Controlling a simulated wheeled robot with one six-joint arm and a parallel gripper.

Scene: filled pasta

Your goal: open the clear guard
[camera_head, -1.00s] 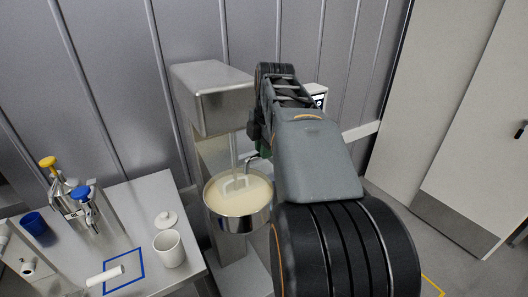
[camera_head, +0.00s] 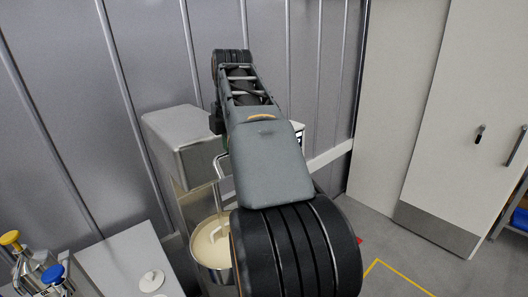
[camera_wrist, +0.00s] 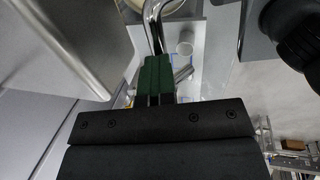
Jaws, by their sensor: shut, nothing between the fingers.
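The mixer (camera_head: 180,135) is a boxy steel machine at left centre in the head view, with a steel bowl (camera_head: 205,262) of cream-coloured mix below its head. A bent chrome bar (camera_head: 219,167) rises above the bowl, and it also shows in the wrist view (camera_wrist: 152,25). I cannot make out any clear panel of the guard. My gripper (camera_wrist: 155,70) has green fingers, shut together with nothing between them. In the wrist view they lie close to the bar's lower end; I cannot tell if they touch it. My arm hides most of the gripper in the head view.
The mixer's steel head (camera_wrist: 65,40) is close on the left in the wrist view.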

